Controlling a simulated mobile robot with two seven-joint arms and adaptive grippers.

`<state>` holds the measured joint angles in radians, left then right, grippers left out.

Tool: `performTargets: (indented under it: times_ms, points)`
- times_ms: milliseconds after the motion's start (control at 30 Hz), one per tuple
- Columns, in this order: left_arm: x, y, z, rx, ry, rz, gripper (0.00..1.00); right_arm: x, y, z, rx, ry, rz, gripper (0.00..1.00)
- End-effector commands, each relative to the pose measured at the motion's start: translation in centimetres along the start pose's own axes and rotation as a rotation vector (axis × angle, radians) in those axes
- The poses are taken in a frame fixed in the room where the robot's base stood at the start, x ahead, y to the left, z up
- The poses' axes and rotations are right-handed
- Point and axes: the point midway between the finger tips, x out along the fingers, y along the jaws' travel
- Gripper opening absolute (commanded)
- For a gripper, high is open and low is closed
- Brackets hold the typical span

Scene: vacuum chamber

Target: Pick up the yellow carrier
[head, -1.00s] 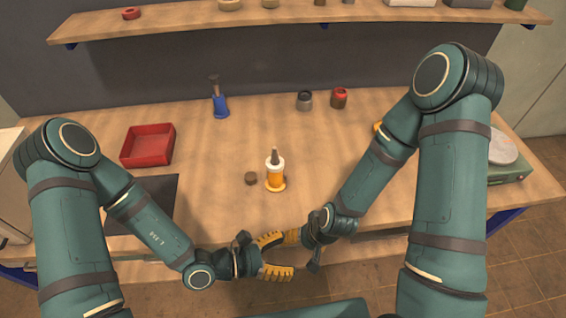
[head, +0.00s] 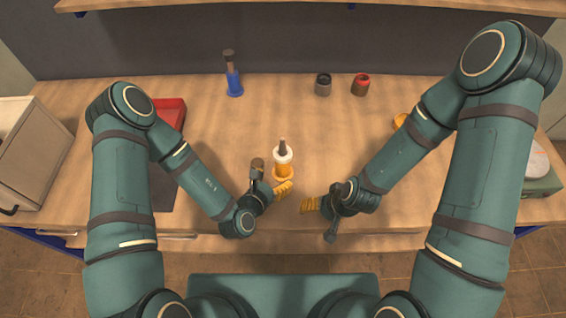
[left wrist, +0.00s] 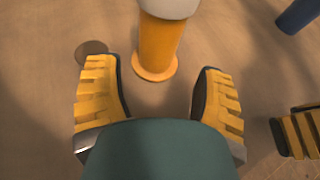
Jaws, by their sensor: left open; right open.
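The yellow carrier (head: 284,171) stands upright on the bench, with a white collar and a dark peg on top. In the left wrist view the carrier (left wrist: 158,48) is just ahead of the fingers, centred between them in the picture, with its round base on the bench. My left gripper (head: 282,188) is open at the carrier's near side, with nothing held. My right gripper (head: 308,204) is open and empty, to the right and nearer the bench's front edge. One of its fingers shows at the right of the left wrist view (left wrist: 300,132).
A brown disc (left wrist: 92,49) lies left of the carrier. A blue holder (head: 234,84), a grey pot (head: 323,86) and a red pot (head: 359,86) stand further back. A red tray (head: 172,112) is partly behind my left arm. The bench behind the carrier is clear.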

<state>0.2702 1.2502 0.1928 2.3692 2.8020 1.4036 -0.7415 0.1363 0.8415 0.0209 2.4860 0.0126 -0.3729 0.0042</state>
Motion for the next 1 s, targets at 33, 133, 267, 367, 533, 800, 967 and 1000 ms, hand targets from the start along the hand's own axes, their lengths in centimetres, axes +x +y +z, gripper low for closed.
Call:
performTargets:
  times_ms: [33, 133, 267, 367, 533, 800, 967, 1000]
  points:
    - [0.8, 0.0, -0.1, 0.0, -0.001, 0.001, 0.68, 0.1, 0.1, 0.0, 0.0, 0.0, 0.0, 0.76]
    - [1.8, 0.0, -0.1, 0.0, 0.001, 0.001, 0.68, 0.2, 0.1, 0.0, 0.0, 0.0, 0.001, 0.76]
    - [2.5, 0.0, -0.1, 0.0, 0.001, 0.0, 0.68, 0.3, 0.1, 0.0, 0.0, 0.0, 0.001, 0.76]
    - [3.5, 0.1, -0.1, 0.0, -0.001, 0.001, 0.68, 0.4, 0.1, 0.0, 0.0, 0.0, 0.001, 0.76]
    - [6.0, 0.3, -0.3, -0.001, -0.001, 0.0, 0.68, 0.8, 0.3, 0.1, 0.0, 0.0, 0.002, 0.76]
    - [7.5, 0.3, -0.3, 0.0, 0.001, -0.001, 0.68, 1.0, 0.3, 0.1, 0.0, 0.001, 0.002, 0.76]
    - [7.5, 0.3, -0.2, 0.0, 0.001, -0.001, 0.66, 1.0, 0.3, 0.1, 0.0, 0.001, 0.002, 0.76]
    - [7.4, 0.3, -0.2, 0.0, 0.001, -0.001, 0.52, 1.0, 0.3, 0.1, 0.0, 0.001, 0.002, 0.76]
